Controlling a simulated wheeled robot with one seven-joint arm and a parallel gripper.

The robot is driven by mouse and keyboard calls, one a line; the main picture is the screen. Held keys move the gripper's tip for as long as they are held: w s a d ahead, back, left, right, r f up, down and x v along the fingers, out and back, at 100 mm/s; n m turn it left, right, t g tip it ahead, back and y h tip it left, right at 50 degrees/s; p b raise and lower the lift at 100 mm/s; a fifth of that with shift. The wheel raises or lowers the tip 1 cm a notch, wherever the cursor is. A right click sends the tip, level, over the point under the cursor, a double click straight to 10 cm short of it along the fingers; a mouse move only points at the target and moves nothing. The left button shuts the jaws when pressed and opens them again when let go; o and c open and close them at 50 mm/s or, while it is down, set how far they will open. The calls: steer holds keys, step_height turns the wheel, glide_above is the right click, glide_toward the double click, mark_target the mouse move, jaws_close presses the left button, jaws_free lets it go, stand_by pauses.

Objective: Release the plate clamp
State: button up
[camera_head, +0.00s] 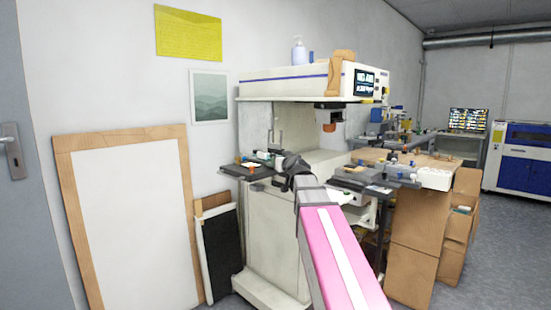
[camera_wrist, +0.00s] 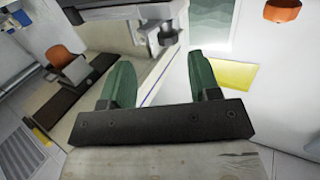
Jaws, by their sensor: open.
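The pad printer (camera_head: 275,130) is a pale cabinet with an overhanging head. A dark plate ledge (camera_head: 247,172) with small parts sticks out on its left. My gripper (camera_head: 293,172) is at the front of the printer, beside this ledge, and partly blocks the view of the middle. In the wrist view my gripper (camera_wrist: 160,82) has two green fingers spread apart with nothing between them. A dark round knob (camera_wrist: 168,36) on a grey fitting shows beyond the fingers, apart from them. I cannot tell for sure which part is the plate clamp.
A dark platform (camera_head: 362,180) with fittings stands right of my arm. Cardboard boxes (camera_head: 415,220) stack at the right. A framed white board (camera_head: 130,215) leans on the left wall. A white bottle (camera_head: 298,50) stands on the printer.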

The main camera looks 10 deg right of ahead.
mark_target(275, 155)
steer(key=d+n+g+y, duration=0.2)
steer(key=d+n+y, duration=0.3)
steer(key=y, duration=0.3)
steer(key=x, duration=1)
steer(key=shift+s+a+r, duration=0.2)
steer(key=shift+a+r, duration=0.05)
steer(key=shift+a, duration=0.2)
steer(key=c, duration=0.9)
